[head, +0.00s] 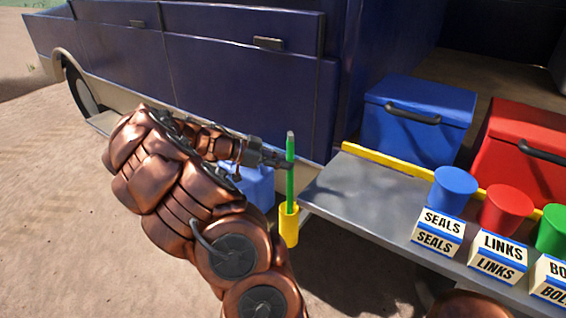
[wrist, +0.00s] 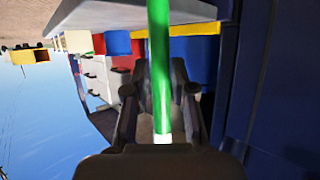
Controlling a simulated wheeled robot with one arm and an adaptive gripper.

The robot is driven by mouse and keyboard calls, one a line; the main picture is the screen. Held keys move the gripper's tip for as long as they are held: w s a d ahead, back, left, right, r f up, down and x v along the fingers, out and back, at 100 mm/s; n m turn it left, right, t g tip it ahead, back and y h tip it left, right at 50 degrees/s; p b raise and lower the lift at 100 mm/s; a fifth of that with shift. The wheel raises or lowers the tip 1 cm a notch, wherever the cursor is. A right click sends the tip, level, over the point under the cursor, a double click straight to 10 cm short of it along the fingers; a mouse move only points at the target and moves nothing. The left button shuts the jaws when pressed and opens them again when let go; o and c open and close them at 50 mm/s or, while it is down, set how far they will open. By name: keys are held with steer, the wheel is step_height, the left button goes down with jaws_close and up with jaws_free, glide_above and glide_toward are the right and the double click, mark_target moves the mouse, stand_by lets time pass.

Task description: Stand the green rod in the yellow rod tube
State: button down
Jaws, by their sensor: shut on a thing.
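The green rod (head: 290,175) is upright in the head view, with its lower end in or just behind the mouth of the yellow rod tube (head: 289,227); I cannot tell how deep it sits. The tube is at the left end of the grey shelf. My gripper (head: 284,162) is shut on the upper part of the rod, below its grey tip. In the wrist view the rod (wrist: 159,70) runs between the two dark fingers of my gripper (wrist: 160,105). The tube does not show clearly in the wrist view.
The grey shelf (head: 360,205) carries blue, red and green cups with labelled boxes, SEALS (head: 437,232) and LINKS (head: 498,257). A blue chest (head: 418,120) and a red chest (head: 520,150) stand behind. The dark blue vehicle side (head: 230,90) is close behind my gripper. Sandy ground lies at left.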

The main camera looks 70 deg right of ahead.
steer(key=shift+f+b, duration=1.65)
steer(key=shift+b, duration=0.1)
steer(key=c, duration=0.9)
jaws_free()
steer(key=shift+f, duration=0.1)
steer(key=shift+w, duration=0.1)
glide_toward(287, 172)
steer(key=w, duration=0.2)
steer(key=w+a, duration=0.1)
steer(key=shift+r, duration=0.35)
steer(key=shift+s, duration=0.1)
